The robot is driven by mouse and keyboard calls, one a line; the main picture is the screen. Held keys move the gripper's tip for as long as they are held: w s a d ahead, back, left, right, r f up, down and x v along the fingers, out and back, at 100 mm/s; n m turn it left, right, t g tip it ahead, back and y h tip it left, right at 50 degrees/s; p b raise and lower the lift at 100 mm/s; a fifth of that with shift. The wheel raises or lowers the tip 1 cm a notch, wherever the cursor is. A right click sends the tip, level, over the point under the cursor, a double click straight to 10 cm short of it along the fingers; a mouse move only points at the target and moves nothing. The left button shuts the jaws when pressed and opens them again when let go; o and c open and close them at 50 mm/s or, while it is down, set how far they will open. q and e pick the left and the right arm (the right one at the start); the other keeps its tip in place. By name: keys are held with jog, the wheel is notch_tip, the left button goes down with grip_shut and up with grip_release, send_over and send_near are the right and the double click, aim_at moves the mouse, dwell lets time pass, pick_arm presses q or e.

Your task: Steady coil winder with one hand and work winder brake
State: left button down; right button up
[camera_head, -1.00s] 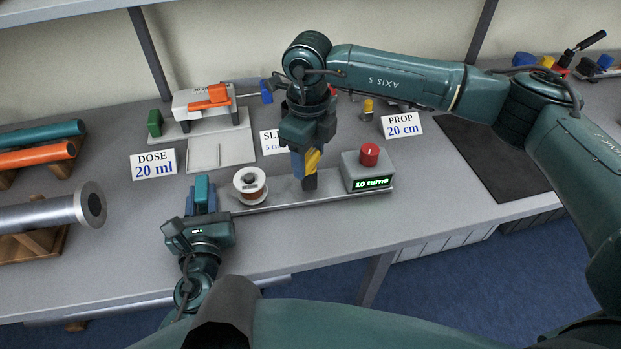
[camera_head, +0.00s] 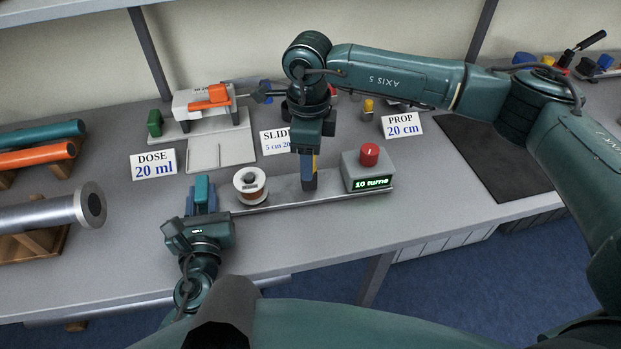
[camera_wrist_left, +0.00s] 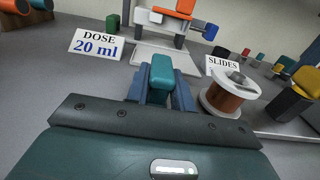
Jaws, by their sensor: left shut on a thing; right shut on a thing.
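The coil winder's grey base plate (camera_head: 260,206) lies near the table's front edge. It carries a spool of copper wire (camera_head: 250,185) with white flanges and a grey box (camera_head: 362,175) with a red knob, reading "10 turns". My left gripper (camera_head: 201,198) is shut on a teal grip (camera_head: 202,187) at the plate's left end; the left wrist view shows the grip (camera_wrist_left: 158,66) between the blue fingers. My right gripper (camera_head: 308,165) points down between spool and box, shut on a yellow piece, likely the winder brake, mostly hidden in the head view. It shows yellow in the left wrist view (camera_wrist_left: 297,100).
A white and orange syringe device (camera_head: 205,100) is at the back. A metal cylinder (camera_head: 50,213) lies on a wooden stand at left. A dark mat (camera_head: 490,160) is clear.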

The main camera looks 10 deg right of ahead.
jog(key=shift+n, duration=1.2)
jog(key=o, duration=1.2)
jog(key=shift+n, duration=0.3)
jog(key=shift+c, duration=0.2)
notch_tip(320, 180, up, 15)
pick_arm(q)
jog(key=c, duration=1.1)
grip_release()
